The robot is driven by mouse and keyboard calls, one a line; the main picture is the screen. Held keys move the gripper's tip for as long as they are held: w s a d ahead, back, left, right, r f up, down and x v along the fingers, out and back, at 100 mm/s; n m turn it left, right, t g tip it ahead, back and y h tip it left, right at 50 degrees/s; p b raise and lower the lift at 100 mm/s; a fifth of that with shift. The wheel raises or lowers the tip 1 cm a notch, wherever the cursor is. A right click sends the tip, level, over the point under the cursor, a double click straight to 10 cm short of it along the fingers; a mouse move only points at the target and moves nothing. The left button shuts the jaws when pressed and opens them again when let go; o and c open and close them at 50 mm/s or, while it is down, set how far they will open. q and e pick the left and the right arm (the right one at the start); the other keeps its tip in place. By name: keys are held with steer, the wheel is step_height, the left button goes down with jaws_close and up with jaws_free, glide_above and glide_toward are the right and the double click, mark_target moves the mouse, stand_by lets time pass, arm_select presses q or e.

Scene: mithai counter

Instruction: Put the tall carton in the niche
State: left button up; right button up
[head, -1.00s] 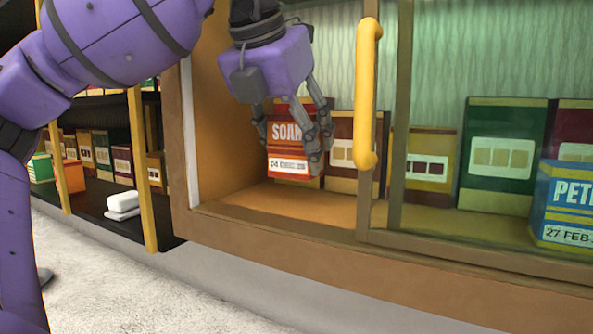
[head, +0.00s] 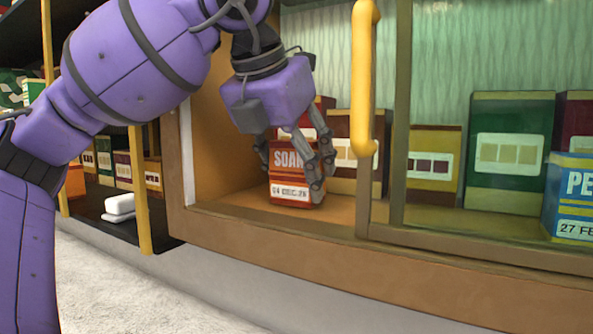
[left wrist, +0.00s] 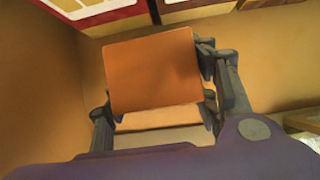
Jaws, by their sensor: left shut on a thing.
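The tall carton (head: 289,172) is orange with a "SOAN" label and a white date strip. It stands roughly upright inside the open, wood-lined niche (head: 225,196). My left gripper (head: 292,168) reaches down from above and is shut on the carton, one finger on each side. In the left wrist view, the carton's plain orange top (left wrist: 153,72) lies between the fingers. The carton's bottom is low, close to the niche floor; I cannot tell whether it touches. My right gripper is not in view.
A red carton (head: 322,107) and a brown carton (head: 350,135) stand behind the held one. A yellow handle (head: 364,80) on the glass door frame is close at right. Green, maroon and blue cartons stand behind the glass. Shelves with small boxes are at left.

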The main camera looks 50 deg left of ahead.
mark_target(288, 146)
arm_select(q)
steer(key=shift+f, duration=0.2)
steer(key=o, duration=1.3)
steer(key=shift+o, duration=0.2)
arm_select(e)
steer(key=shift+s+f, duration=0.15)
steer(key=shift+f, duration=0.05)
arm_select(q)
steer(key=shift+r, duration=0.1)
steer(key=shift+s+r, duration=0.1)
steer(key=shift+r, duration=0.1)
steer(key=p+v, duration=0.2)
steer(key=v, duration=0.2)
steer(key=shift+a+r, duration=0.1)
steer(key=shift+r, duration=0.05)
steer(key=v, duration=0.7)
steer(key=shift+s+d+r+p, duration=0.2)
steer(key=shift+p, duration=0.15)
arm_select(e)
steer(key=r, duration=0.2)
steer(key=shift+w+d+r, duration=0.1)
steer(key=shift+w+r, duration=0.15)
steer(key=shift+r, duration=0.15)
